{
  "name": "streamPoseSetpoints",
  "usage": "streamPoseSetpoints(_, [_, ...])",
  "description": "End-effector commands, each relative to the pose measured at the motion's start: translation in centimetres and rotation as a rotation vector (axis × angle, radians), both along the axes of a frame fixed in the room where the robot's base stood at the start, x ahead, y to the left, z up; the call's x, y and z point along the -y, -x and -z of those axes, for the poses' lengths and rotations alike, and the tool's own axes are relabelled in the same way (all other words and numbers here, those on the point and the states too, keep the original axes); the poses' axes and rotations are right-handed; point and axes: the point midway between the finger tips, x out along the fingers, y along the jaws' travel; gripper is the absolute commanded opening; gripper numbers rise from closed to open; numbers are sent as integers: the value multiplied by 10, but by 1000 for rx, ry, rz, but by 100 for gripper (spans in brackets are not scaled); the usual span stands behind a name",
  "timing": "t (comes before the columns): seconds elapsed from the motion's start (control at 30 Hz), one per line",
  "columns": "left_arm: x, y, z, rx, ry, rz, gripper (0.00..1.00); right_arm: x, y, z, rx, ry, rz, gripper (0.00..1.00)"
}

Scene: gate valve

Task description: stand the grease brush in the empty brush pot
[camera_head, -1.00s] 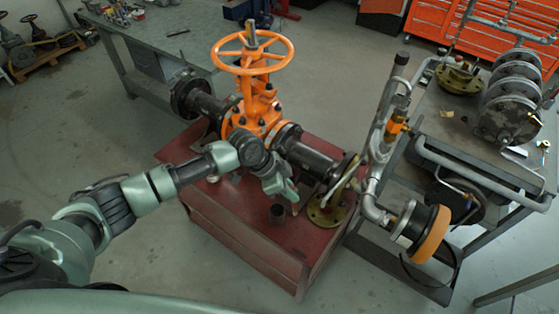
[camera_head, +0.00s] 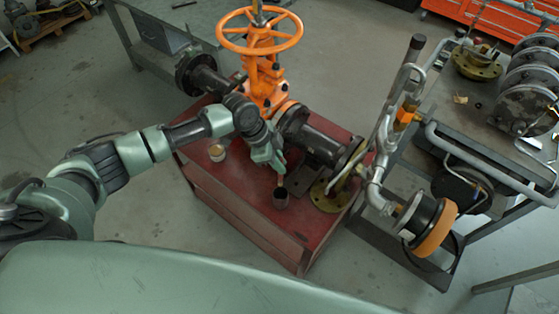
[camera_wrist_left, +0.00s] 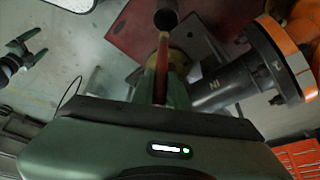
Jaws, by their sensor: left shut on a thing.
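My left gripper (camera_head: 278,168) is above the red cabinet top, shut on the grease brush (camera_head: 280,181). The brush points down from the fingers toward the dark brush pot (camera_head: 281,199), which stands upright on the cabinet. In the left wrist view my left gripper (camera_wrist_left: 164,88) has the reddish brush (camera_wrist_left: 162,62) between its fingers. The brush's far end meets the rim of the pot (camera_wrist_left: 166,19) in that picture; I cannot tell whether it is inside. My right gripper (camera_wrist_left: 30,48) shows at the left of the wrist view, open and empty.
The orange gate valve (camera_head: 262,75) and its dark pipe (camera_head: 318,146) stand just behind the pot. A brass flange (camera_head: 328,196) lies to its right. A cart with piping (camera_head: 480,175) stands at right.

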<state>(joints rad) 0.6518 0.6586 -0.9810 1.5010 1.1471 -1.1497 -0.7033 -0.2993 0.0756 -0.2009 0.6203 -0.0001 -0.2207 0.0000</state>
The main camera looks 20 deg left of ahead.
Motion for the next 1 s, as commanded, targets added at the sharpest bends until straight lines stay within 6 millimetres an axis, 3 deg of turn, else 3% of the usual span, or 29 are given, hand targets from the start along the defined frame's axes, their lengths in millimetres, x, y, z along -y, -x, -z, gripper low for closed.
streamPoseSetpoints(0.1, [0,0,13,0,1,-1,0,-1,-8,9,12,-2,0,83])
streamPoseSetpoints(1.0, [1,0,85,1,1,0,0,6,2,59,-3,7,0,83])
